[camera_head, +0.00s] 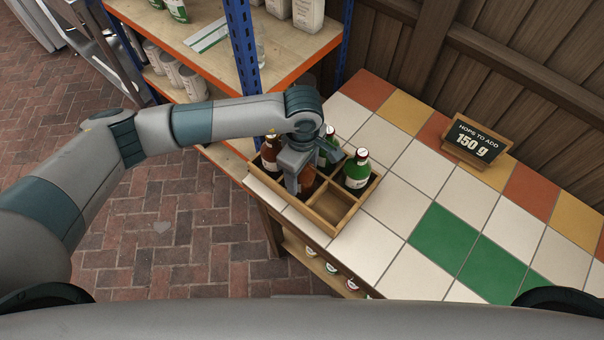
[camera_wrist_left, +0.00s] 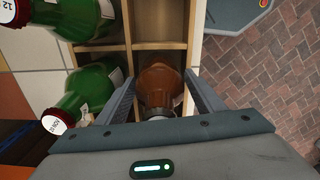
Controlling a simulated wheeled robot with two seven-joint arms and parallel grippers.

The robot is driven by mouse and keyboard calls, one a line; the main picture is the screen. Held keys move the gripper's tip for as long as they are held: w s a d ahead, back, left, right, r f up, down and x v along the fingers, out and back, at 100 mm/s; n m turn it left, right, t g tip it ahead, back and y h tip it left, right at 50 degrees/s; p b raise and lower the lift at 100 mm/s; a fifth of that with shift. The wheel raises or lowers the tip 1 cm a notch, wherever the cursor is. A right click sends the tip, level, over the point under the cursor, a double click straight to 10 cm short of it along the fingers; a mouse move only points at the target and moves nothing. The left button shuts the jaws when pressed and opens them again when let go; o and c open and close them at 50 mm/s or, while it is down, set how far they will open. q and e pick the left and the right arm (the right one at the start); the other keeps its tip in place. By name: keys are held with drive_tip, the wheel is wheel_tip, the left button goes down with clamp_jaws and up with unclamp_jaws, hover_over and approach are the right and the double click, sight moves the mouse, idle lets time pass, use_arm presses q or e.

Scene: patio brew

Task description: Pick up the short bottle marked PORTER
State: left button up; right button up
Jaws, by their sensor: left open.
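A wooden divided crate (camera_head: 322,222) stands on the tiled counter and holds several bottles. My left gripper (camera_head: 298,184) points down over the crate, open. In the left wrist view its fingers (camera_wrist_left: 160,92) stand on either side of a brown bottle (camera_wrist_left: 160,84), with its neck towards the camera; I cannot tell if they touch it. No PORTER marking is readable. A brown bottle (camera_head: 270,150) shows left of the gripper in the head view. A green bottle (camera_head: 357,172) stands at the crate's right side. Two green bottles (camera_wrist_left: 92,85) show left of the fingers. My right gripper is out of view.
A small sign (camera_head: 476,141) reading "HOPS TO ADD 150 g" stands on the counter (camera_head: 400,215). An orange-edged shelf rack (camera_head: 243,60) with a blue post rises behind the crate. A wooden fence closes the back. The counter right of the crate is clear.

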use_arm(q)
drive_tip(key=shift+f, duration=0.3)
drive_tip(key=c, duration=1.3)
drive_tip(key=shift+w+r, duration=0.1)
drive_tip(key=shift+r, duration=0.05)
drive_tip(key=shift+r+b, duration=0.4)
drive_tip(key=shift+r, duration=0.15)
wheel_tip(320, 180, up, 7)
drive_tip(key=b, duration=0.3)
drive_tip(key=shift+r, duration=0.9)
